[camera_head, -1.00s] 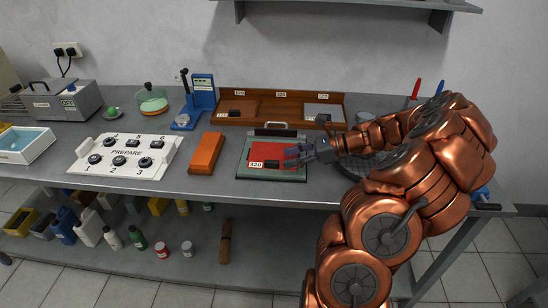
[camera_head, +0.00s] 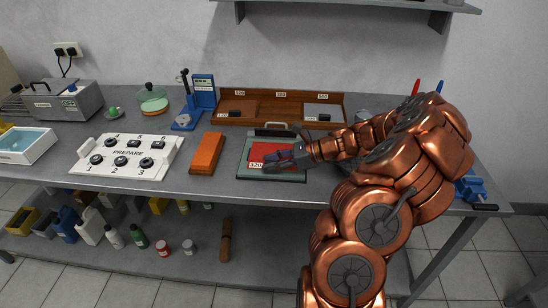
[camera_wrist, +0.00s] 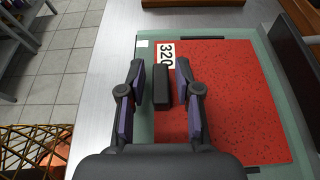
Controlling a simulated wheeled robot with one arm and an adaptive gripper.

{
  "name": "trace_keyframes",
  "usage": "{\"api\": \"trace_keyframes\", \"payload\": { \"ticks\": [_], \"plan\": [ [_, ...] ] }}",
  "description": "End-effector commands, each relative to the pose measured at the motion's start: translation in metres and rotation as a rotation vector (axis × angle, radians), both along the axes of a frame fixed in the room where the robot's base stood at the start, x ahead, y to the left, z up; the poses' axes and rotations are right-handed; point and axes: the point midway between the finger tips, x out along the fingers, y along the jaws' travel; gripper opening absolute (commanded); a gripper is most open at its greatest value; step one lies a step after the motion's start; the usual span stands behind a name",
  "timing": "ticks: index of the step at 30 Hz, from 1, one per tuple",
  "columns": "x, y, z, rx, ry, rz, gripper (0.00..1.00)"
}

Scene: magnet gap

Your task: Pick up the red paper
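The red paper (camera_head: 262,148), marked with a white 320 label, lies flat on the green board (camera_head: 242,165) on the bench. It also shows in the wrist view (camera_wrist: 245,100), to the right of and below the fingers. A small black block (camera_wrist: 162,88) sits at the paper's left edge, near the label, and shows between my fingers. My gripper (camera_wrist: 161,85) is open, with its fingers apart on either side of the block. Whether they touch it cannot be told. In the head view my gripper (camera_head: 275,162) hides part of the paper and the block.
An orange block (camera_head: 206,153) lies left of the board. A white panel marked PREPARE (camera_head: 126,168) is farther left. A wooden tray with two sheets (camera_head: 280,105) stands behind. A dark raised bar (camera_wrist: 295,60) edges the board in the wrist view.

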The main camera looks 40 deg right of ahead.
Motion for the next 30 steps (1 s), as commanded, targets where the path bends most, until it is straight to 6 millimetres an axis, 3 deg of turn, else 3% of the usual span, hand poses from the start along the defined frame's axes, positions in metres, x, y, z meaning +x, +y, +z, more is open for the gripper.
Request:
{"api": "trace_keyframes", "payload": {
  "ticks": [9, 20, 30],
  "plan": [
    [0.000, 0.000, 0.000, 0.000, 0.000, 0.000, 0.00],
    [0.000, 0.000, 0.002, 0.000, 0.000, -0.001, 0.00],
    [0.000, -0.001, 0.029, -0.002, -0.002, -0.002, 0.00]
  ]
}}
